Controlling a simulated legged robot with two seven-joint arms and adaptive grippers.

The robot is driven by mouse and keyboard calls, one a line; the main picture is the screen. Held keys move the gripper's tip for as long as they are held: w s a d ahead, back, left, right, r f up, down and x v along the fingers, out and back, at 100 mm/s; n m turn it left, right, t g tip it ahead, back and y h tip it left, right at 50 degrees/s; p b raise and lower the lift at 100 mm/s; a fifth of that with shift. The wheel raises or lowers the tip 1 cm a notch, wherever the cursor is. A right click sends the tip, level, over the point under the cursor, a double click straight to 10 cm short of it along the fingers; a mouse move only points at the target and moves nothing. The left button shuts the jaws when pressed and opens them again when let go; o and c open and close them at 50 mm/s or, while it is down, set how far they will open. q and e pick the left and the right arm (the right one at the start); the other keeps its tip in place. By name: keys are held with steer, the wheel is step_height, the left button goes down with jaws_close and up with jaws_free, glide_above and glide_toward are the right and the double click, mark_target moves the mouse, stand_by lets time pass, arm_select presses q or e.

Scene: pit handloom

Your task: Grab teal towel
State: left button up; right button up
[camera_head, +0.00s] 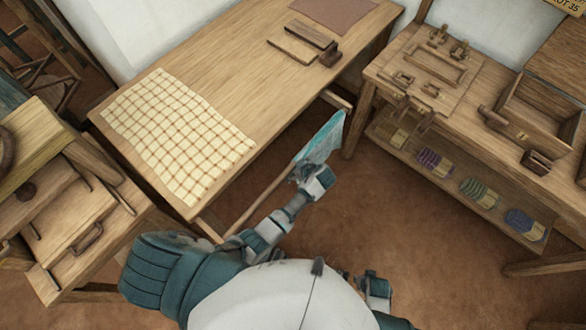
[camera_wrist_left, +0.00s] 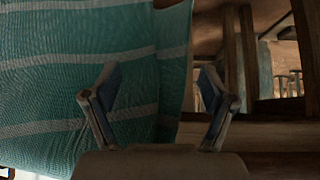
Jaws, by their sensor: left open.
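The teal towel (camera_head: 322,140) with pale stripes hangs from a wooden rail along the front of the long table. In the left wrist view the towel (camera_wrist_left: 75,80) fills the left side, and its right edge lies between my fingers. My left gripper (camera_head: 302,170) is at the towel's lower part; its open fingers (camera_wrist_left: 160,90) show in the wrist view, one in front of the cloth and one just right of its edge. I cannot tell whether they touch the cloth. My right gripper (camera_head: 374,284) is partly visible low beside my body, and its jaws are unclear.
The long table (camera_head: 235,85) bears a checked cloth (camera_head: 178,135), wooden blocks (camera_head: 302,42) and a brown sheet (camera_head: 333,12). At right a bench (camera_head: 480,125) holds wooden tools, with several yarn bundles on its lower shelf. A drawer cabinet (camera_head: 80,240) stands at left. Floor between is clear.

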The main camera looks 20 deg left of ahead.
arm_select(q)
jaws_close()
stand_by(0.5)
stand_by(0.5)
